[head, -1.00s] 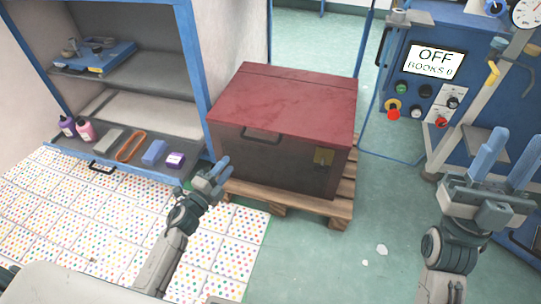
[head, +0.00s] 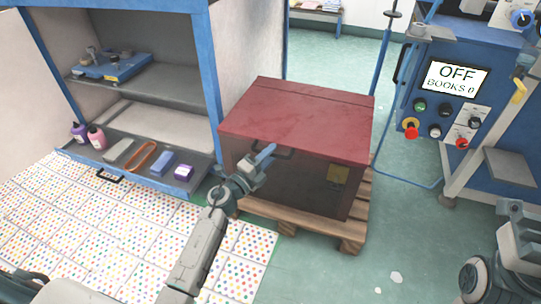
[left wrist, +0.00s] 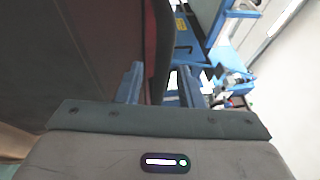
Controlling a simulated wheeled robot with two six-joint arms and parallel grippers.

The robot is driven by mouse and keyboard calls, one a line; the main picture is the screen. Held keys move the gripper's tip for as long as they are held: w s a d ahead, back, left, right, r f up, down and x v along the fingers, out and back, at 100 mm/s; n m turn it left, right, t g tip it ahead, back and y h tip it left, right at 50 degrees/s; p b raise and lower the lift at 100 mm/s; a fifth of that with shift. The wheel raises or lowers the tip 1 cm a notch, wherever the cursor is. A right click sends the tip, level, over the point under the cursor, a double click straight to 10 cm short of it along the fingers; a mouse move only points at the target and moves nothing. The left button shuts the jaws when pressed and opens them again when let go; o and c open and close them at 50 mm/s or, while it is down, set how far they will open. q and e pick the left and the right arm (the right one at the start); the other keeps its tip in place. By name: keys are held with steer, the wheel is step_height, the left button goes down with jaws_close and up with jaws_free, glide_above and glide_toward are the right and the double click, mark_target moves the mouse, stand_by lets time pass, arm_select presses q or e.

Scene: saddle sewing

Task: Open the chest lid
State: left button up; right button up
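The chest (head: 285,185) has a dark brown body and a red lid (head: 300,112), which is closed. My left gripper (head: 263,157) is at the handle. In the left wrist view its two blue fingers (left wrist: 160,84) are apart, with a dark bar, apparently the handle, (left wrist: 158,55) between them; I cannot tell whether they touch it. My right gripper (head: 515,215) is cut off at the right edge, its fingers not clearly visible.
The chest stands on a wooden pallet (head: 345,228). A blue-framed shelf (head: 140,165) with bottles and small blocks stands at the left. A blue machine (head: 450,90) with an "OFF" screen stands at the right. Green floor (head: 330,270) in front is mostly clear.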

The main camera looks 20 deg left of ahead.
arm_select(q)
steer(key=shift+w+d, duration=0.1)
steer(key=shift+w, duration=0.2)
jaws_close()
steer(key=shift+r, duration=0.15)
steer(key=shift+r+p, duration=0.1)
steer(key=shift+p, duration=0.3)
